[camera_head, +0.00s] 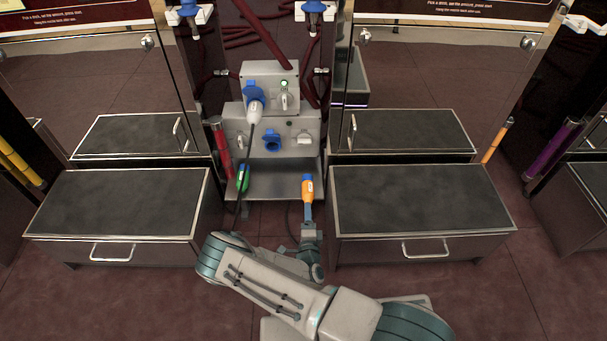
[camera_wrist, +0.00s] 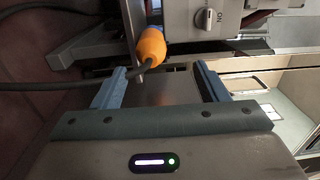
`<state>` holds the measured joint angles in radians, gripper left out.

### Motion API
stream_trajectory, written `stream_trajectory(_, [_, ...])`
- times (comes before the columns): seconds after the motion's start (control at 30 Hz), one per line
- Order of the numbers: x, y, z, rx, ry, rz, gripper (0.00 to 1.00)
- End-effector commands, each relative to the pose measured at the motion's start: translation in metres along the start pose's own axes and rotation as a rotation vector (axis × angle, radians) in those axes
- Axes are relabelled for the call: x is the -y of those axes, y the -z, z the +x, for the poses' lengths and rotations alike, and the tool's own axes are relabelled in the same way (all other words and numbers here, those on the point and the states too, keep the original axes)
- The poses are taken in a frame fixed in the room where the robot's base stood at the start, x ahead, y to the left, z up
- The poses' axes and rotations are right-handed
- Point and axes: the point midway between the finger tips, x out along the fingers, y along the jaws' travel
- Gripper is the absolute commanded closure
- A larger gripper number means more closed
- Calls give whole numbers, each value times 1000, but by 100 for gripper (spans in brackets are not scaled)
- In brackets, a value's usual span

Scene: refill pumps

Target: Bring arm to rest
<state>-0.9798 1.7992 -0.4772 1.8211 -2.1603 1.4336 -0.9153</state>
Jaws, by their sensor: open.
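My arm reaches forward from the bottom of the head view, and my gripper (camera_head: 308,213) is low in front of the pump cabinet. In the wrist view my gripper (camera_wrist: 160,78) is open, with its two blue-grey fingers apart. An orange connector with a blue end (camera_head: 307,186) is just beyond the fingertips in the head view. The orange connector also shows in the wrist view (camera_wrist: 151,46), past the fingertips, with a dark cable running left. I cannot tell whether the cable touches the left finger.
A grey socket box (camera_head: 290,139) stands on a metal shelf, with a white-and-blue plug (camera_head: 254,101) in its upper part. Drawer units (camera_head: 120,200) (camera_head: 420,198) flank the arm closely. Open floor lies in front.

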Motion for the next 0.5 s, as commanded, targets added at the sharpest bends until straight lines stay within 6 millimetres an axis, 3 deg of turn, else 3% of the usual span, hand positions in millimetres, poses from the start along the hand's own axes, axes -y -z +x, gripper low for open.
stream_trajectory(0.17, [2, -2, 0, 1, 2, 2, 33])
stream_trajectory(0.27, [17, 0, 4, -32, 17, 31, 33])
stream_trajectory(0.37, [54, 9, 13, -121, 55, 106, 33])
stream_trajectory(0.5, [128, 33, 24, -321, 143, 281, 33])
